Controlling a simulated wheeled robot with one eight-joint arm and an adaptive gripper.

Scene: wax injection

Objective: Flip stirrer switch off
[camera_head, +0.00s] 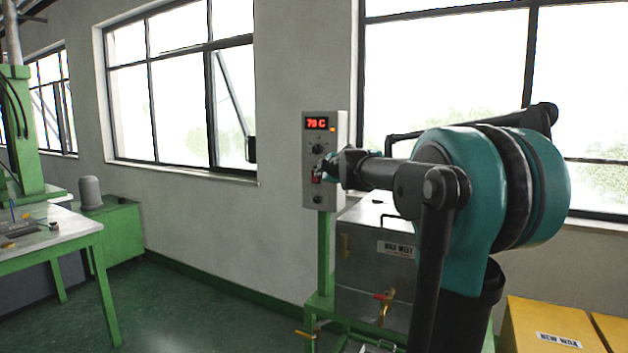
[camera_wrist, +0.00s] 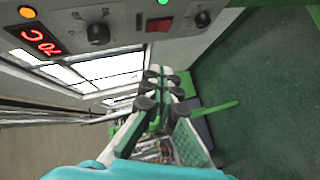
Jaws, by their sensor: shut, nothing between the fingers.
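The control box (camera_head: 339,130) stands on a green post by the wall, with a red temperature display (camera_head: 316,123) reading about 70 C. In the wrist view its panel runs along the top, with the display (camera_wrist: 40,40), a black knob (camera_wrist: 98,34), a red switch (camera_wrist: 158,24), a lit green lamp (camera_wrist: 163,2) and a second knob (camera_wrist: 202,19). The red switch also shows in the head view (camera_head: 317,175), partly beside my gripper (camera_head: 327,167). My gripper (camera_wrist: 163,82) is shut and empty, its fingertips close below the red switch in the wrist view. Contact cannot be told.
A metal wax melt tank (camera_head: 360,270) with brass valves stands behind my arm. Yellow boxes (camera_head: 550,325) labelled new wax are at the lower right. A green-framed table (camera_head: 70,235) stands at the left. The green floor between is clear.

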